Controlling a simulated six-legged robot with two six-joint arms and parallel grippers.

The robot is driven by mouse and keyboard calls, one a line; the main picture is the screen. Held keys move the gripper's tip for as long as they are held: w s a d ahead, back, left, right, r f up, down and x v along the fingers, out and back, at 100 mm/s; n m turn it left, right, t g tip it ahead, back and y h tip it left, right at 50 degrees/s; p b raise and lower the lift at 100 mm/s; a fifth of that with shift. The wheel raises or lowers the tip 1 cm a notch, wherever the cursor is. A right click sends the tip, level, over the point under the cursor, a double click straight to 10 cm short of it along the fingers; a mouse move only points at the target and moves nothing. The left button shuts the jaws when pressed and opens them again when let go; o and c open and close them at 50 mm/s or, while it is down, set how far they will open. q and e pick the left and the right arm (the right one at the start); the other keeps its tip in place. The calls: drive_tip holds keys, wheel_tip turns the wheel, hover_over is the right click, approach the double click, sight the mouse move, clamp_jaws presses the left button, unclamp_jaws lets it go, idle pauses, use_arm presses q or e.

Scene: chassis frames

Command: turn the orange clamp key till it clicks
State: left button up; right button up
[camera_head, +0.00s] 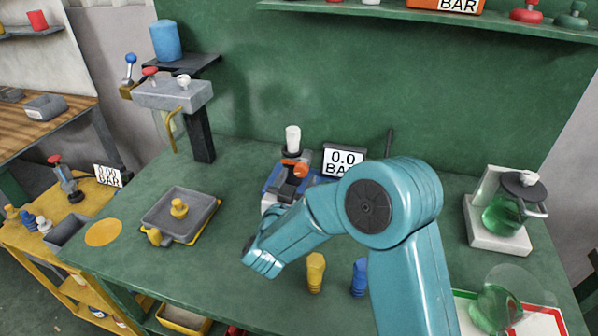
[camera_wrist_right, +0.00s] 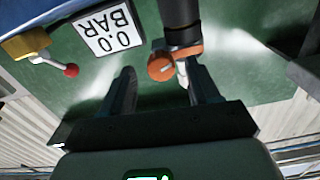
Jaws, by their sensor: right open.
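The orange clamp key (camera_head: 299,168) sits at the back middle of the green bench, on a blue and dark device (camera_head: 277,178) with a white top. In the right wrist view, the key's rounded orange end (camera_wrist_right: 160,67) appears between the tips of my right gripper (camera_wrist_right: 160,72), nearer the right finger. The two fingers are apart, with green bench visible between them. Whether they touch the key cannot be told. In the head view my right arm reaches in from the lower right and hides part of the device front. My left gripper is not in view.
A display reading 0.0 BAR (camera_head: 343,160) stands right beside the device. A yellow peg (camera_head: 315,272) and a blue peg (camera_head: 359,277) stand near my right arm. A grey tray (camera_head: 200,205) lies left. A glass pot (camera_head: 503,214) stands right.

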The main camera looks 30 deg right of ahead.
drive_tip(key=shift+x, duration=1.15)
drive_tip(key=c, duration=1)
drive_tip(key=shift+c, duration=0.2)
drive_tip(key=shift+f+m+b, duration=0.15)
drive_tip(key=shift+m+b, duration=0.25)
drive_tip(key=shift+b, duration=0.25)
drive_tip(key=m+b, duration=0.9)
drive_tip(key=b, duration=0.3)
drive_tip(key=shift+b, duration=0.3)
drive_tip(key=shift+w+r+m+b, duration=0.1)
drive_tip(key=shift+r+m+b, duration=0.15)
drive_tip(key=shift+m+b, duration=0.9)
